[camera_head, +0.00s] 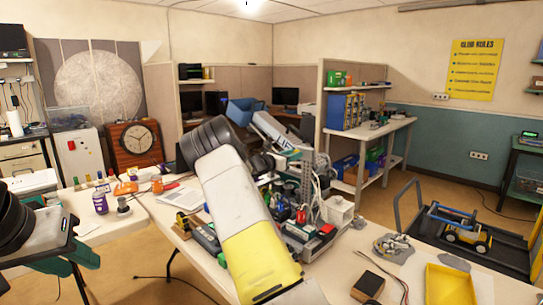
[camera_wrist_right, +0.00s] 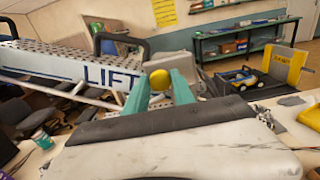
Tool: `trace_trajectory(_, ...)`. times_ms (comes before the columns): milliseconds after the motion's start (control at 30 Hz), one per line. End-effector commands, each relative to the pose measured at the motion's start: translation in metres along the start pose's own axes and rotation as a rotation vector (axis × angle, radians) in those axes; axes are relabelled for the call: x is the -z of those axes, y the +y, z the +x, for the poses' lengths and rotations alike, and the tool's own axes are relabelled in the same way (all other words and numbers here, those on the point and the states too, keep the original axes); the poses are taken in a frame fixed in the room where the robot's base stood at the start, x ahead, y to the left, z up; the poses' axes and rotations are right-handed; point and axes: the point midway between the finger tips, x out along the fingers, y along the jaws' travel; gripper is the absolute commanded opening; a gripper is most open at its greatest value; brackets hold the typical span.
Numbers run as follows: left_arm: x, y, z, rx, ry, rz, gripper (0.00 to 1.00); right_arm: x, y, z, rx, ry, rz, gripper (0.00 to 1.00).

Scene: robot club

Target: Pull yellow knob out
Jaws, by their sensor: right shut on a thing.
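The yellow knob (camera_wrist_right: 159,80) is in the middle of the right wrist view, in front of a grey metal block. My right gripper (camera_wrist_right: 160,88) has its two green fingers shut on the knob, one on each side. A white-and-grey perforated beam marked LIFT (camera_wrist_right: 85,70) lies to the left of the knob; it also shows in the head view (camera_head: 272,130). In the head view my right arm hides the right fingers and the knob. My left gripper (camera_head: 82,262) is low at the left edge, away from the device; its finger gap is unclear.
The device stands on a cluttered table (camera_head: 345,265) with a yellow tray (camera_head: 448,284) and a black box (camera_head: 368,286) at front right. A yellow toy vehicle (camera_head: 467,232) sits on a dark platform to the right. A wooden clock (camera_head: 135,143) stands at the back left.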

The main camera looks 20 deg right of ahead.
Motion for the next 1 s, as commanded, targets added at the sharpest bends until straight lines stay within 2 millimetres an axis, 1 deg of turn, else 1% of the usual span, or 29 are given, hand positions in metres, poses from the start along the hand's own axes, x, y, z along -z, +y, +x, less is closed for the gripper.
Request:
trace_trajectory(367, 0.000, 0.000, 0.000, 0.000, 0.000, 0.000, 0.33, 0.000, 0.001, -0.001, -0.001, 0.000, 0.000, 0.00)
trace_trajectory(433, 0.000, 0.000, 0.000, 0.000, 0.000, 0.000, 0.33, 0.000, 0.001, -0.006, -0.002, 0.000, 0.000, 0.00)
trace_trajectory(600, 0.000, 0.000, 0.000, 0.000, 0.000, 0.000, 0.33, 0.000, 0.001, -0.026, -0.003, 0.001, -0.001, 0.00)
trace_trajectory(833, 0.000, 0.000, 0.000, 0.000, 0.000, 0.000, 0.33, 0.001, 0.001, -0.028, -0.001, 0.001, 0.000, 0.00)
trace_trajectory(867, 0.000, 0.000, 0.000, 0.000, 0.000, 0.000, 0.33, 0.001, 0.001, -0.028, -0.001, 0.001, 0.000, 0.32)
trace_trajectory(900, 0.000, 0.000, 0.000, 0.000, 0.000, 0.000, 0.33, 0.001, 0.001, -0.028, -0.001, 0.001, 0.000, 0.40)
trace_trajectory(967, 0.000, 0.000, 0.000, 0.000, 0.000, 0.000, 0.33, 0.001, 0.001, -0.028, -0.001, 0.001, 0.000, 0.51)
trace_trajectory(1000, 0.000, 0.000, 0.000, 0.000, 0.000, 0.000, 0.33, 0.001, 0.001, -0.027, -0.001, 0.001, 0.000, 0.51)
